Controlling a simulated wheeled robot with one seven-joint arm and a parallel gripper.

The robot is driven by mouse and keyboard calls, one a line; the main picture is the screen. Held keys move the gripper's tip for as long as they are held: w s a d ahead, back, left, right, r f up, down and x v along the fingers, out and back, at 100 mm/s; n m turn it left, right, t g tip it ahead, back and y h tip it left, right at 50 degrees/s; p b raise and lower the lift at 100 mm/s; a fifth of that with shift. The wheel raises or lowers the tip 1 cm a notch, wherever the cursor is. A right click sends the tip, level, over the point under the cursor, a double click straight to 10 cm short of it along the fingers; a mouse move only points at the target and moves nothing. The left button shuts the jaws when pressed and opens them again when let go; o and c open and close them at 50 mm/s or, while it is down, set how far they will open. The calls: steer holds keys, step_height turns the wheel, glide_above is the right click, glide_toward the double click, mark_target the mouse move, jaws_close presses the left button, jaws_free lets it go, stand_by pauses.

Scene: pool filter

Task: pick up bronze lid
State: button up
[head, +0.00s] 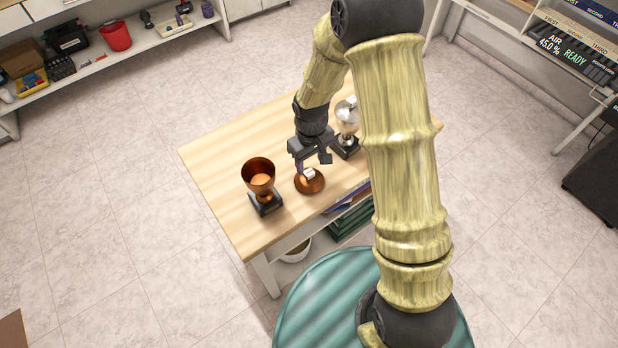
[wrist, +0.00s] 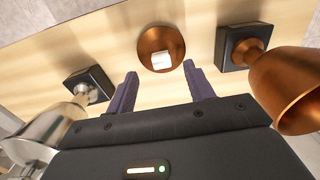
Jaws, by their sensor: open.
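The bronze lid (head: 311,183) lies on the wooden table, a round copper-coloured disc with a pale block-like knob on top. In the wrist view the lid (wrist: 161,47) is beyond my fingertips, between their lines, with its white knob facing the camera. My gripper (head: 313,168) is above and close to the lid, pointing down. In the wrist view its two purple fingers (wrist: 160,78) are spread apart with nothing between them. I cannot tell the exact height of the fingertips over the knob.
A bronze cup (head: 259,175) on a dark base stands left of the lid; it also shows in the wrist view (wrist: 287,85). A silver cup (head: 347,112) on a dark base stands behind, near my arm. The table's (head: 215,155) left part is clear.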

mark_target(309, 172)
steer(key=shift+f, duration=0.95)
steer(key=shift+w+a+f+p, duration=0.1)
steer(key=shift+f+p, duration=0.2)
steer(key=shift+f, duration=1)
steer(key=shift+w+a+f+p, duration=0.1)
steer(key=shift+f+p, duration=0.2)
steer(key=shift+f, duration=1)
steer(key=c, duration=1.1)
